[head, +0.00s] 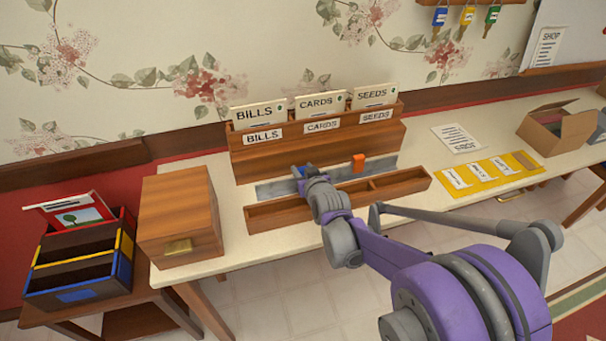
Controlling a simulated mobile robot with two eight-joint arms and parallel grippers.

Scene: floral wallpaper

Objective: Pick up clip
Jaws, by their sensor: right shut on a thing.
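My right gripper (303,173) reaches over the wooden tray in front of the sorter. It is shut on a small blue thing (296,171), which looks like a clip and is mostly hidden by the gripper. An orange clip-like block (358,162) stands to the right on the grey metal strip (378,166), apart from the gripper. My left gripper is not in view.
The wooden sorter (245,161) holds BILLS, CARDS and SEEDS cards behind the strip. The compartmented wooden tray (273,214) lies in front. A wooden box (178,215) stands left. A yellow mat (484,184) and an open cardboard box (556,131) lie right.

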